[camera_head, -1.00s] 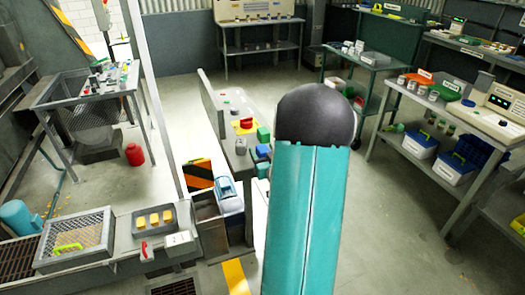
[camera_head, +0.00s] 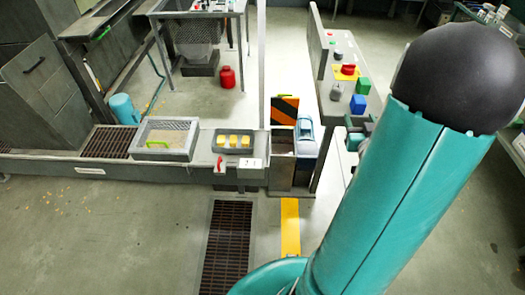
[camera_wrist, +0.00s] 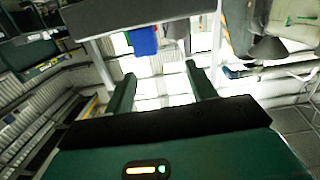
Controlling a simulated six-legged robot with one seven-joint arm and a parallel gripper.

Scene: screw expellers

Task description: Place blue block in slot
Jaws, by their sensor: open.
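The blue block (camera_head: 357,104) sits on a long narrow grey bench in the head view, in front of a green block (camera_head: 363,86). A blue shape that looks like the same block (camera_wrist: 143,41) shows near the top of the wrist view, beyond my fingers and apart from them. My gripper (camera_wrist: 162,85) has its two green fingers spread, with nothing between them. I cannot make out which opening is the slot.
The narrow bench (camera_head: 319,45) also carries a red knob on a yellow plate (camera_head: 347,71). An orange-and-black striped panel (camera_head: 284,110) stands left of it. A low counter holds a tray with yellow pieces (camera_head: 233,142) and a mesh-topped box (camera_head: 166,136). Open floor lies in front.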

